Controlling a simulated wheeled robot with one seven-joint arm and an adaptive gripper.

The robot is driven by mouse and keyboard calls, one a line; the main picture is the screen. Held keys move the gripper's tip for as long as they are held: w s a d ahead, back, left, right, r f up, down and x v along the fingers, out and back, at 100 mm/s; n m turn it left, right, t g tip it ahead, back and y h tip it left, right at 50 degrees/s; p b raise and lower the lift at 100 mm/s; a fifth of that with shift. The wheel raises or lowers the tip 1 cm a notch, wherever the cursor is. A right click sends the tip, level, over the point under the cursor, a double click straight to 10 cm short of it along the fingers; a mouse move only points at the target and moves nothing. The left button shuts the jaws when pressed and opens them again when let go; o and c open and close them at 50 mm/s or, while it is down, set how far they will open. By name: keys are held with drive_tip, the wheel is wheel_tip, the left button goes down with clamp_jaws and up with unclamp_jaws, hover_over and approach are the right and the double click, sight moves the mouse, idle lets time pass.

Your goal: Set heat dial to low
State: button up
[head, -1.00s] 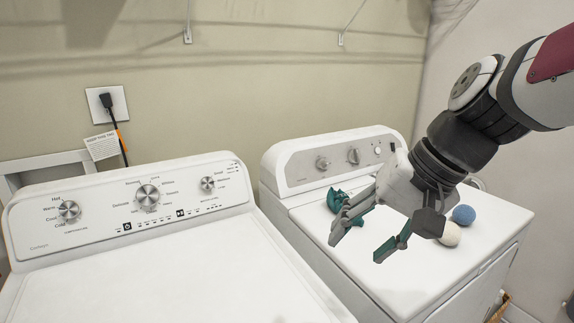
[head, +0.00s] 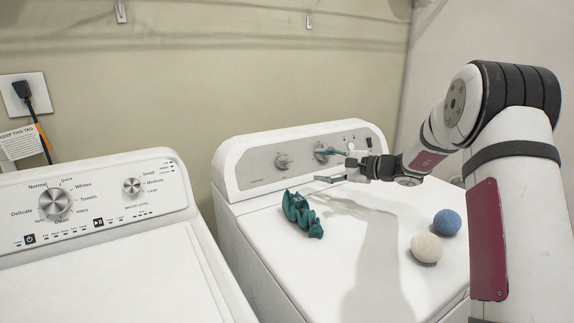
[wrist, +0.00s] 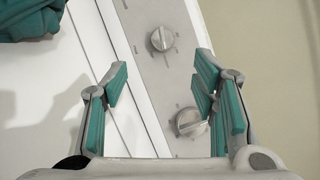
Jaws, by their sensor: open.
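In the wrist view, the right dial (wrist: 188,122) lies between the spread teal fingers, nearer the right one. The left dial (wrist: 163,38) is beyond the fingertips. I see no clear contact with either dial.
A crumpled teal cloth (head: 301,214) lies on the dryer top, left of my gripper. A white ball (head: 426,247) and a blue ball (head: 447,222) sit at the right. The washer (head: 110,270) stands at the left. The dryer top's middle is clear.

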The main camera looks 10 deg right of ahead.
sight(287, 162)
drive_tip(key=x, duration=1.4)
drive_tip(key=shift+w+d+f+b, duration=0.1)
drive_tip(key=shift+w+d+b, duration=0.1)
drive_tip(key=shift+d+b, duration=0.15)
drive_tip(key=c, duration=1.2)
